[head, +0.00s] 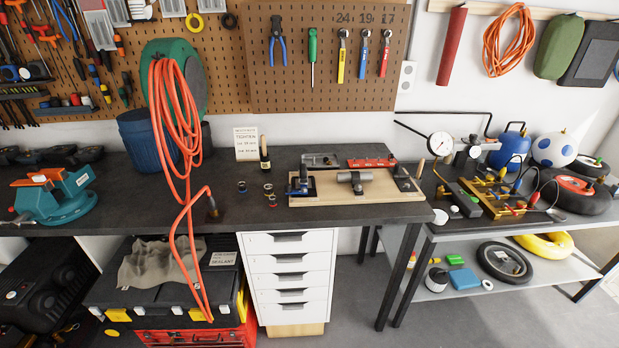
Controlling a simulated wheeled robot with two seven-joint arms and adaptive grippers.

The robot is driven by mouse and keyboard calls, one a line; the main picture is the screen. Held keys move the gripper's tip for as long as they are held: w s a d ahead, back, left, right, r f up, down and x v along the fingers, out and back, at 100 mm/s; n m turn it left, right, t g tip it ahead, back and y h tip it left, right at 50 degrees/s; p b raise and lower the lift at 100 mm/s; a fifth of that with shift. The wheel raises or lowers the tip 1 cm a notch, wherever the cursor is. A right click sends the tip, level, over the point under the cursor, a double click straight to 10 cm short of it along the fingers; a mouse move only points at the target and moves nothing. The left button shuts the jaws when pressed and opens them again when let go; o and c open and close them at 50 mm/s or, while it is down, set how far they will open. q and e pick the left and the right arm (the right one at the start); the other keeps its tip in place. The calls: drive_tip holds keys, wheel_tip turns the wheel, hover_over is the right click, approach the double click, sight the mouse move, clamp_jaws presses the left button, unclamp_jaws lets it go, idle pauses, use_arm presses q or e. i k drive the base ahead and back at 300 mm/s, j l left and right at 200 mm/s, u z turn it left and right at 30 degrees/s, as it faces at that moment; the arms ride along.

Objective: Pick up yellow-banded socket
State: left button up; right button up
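Several small metal sockets stand on the dark bench top (340,213), left of the wooden board. One socket (241,186) stands apart on the left. Another socket (267,188) stands to its right, with one more socket (272,200) just in front of that. They are too small for me to tell surely which one has the yellow band. Nothing touches or covers the left socket. Neither my left nor my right gripper shows in the head view.
A wooden board (385,192) with a clamped grey cylinder (352,177) lies right of the sockets. An orange hose (178,130) hangs at left. The bench front near the sockets is clear.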

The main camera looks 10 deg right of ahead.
sight(268, 190)
drive_tip(key=i+j, duration=0.15)
drive_tip(key=j, duration=0.25)
drive_tip(key=i+j, duration=0.2)
drive_tip(key=j, duration=0.15)
drive_tip(key=i+j+z, duration=0.1)
drive_tip(key=j, duration=0.3)
drive_tip(key=i+j, duration=0.2)
drive_tip(key=j, duration=0.2)
